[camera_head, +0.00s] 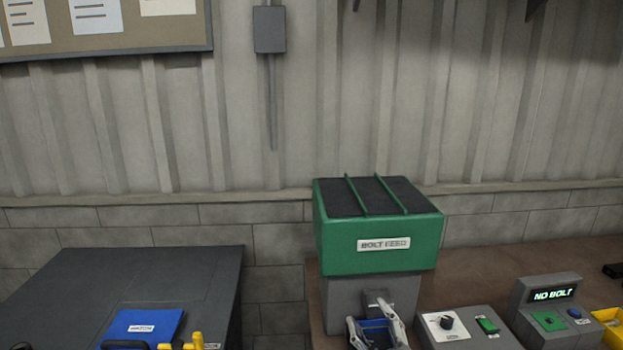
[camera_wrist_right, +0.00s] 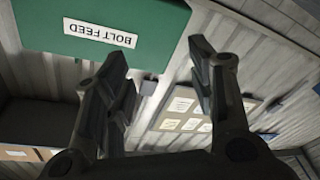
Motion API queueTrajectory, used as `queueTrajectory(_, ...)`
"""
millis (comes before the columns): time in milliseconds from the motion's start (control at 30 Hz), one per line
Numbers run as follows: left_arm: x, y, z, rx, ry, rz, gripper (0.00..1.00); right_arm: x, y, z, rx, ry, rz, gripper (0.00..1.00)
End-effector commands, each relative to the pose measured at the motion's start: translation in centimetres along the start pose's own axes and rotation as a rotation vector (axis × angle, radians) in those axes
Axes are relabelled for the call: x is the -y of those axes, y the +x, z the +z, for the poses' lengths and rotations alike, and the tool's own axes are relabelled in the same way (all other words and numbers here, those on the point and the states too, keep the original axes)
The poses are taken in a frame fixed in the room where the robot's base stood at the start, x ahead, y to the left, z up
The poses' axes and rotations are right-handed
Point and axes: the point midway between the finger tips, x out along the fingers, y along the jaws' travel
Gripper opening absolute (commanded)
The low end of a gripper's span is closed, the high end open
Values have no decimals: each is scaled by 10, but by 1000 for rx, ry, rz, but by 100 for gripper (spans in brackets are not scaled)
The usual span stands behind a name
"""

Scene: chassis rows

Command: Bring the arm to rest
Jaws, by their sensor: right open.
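My right gripper (camera_head: 373,318) shows at the bottom of the head view, in front of the lower grey part of the green bolt feed box (camera_head: 378,225). Its two grey fingers are apart. Something blue shows between and behind them; I cannot tell what it is. In the right wrist view my right gripper (camera_wrist_right: 157,55) is open with nothing between its fingers, and the bolt feed (camera_wrist_right: 95,32) fills the upper left. My left gripper is in neither view.
Right of the feed, a brown bench carries a knob panel (camera_head: 463,326), a display box (camera_head: 553,305) reading "NO BOLT" and a yellow bin (camera_head: 609,322). At left, a dark table (camera_head: 60,285) bears a blue panel (camera_head: 143,327) and yellow parts (camera_head: 193,342). A corrugated wall stands behind.

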Motion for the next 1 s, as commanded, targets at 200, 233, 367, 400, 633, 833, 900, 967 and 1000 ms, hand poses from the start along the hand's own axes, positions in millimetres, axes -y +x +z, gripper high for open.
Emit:
queueTrajectory(200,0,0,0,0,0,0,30,0,-84,89,472,211,69,51)
queueTrajectory(233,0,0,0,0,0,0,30,4,-100,100,540,236,64,51)
queueTrajectory(367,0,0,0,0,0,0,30,23,-168,136,812,326,12,51)
queueTrajectory(400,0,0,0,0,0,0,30,29,-188,142,882,347,-9,51)
queueTrajectory(633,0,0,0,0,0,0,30,61,-281,154,1178,433,-154,51)
queueTrajectory(833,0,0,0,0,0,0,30,82,-348,144,1362,486,-291,51)
queueTrajectory(900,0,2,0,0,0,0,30,91,-346,160,1372,483,-298,51)
queueTrajectory(967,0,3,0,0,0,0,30,98,-344,172,1376,481,-299,51)
queueTrajectory(1000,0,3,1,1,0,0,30,103,-342,180,1379,481,-300,51)
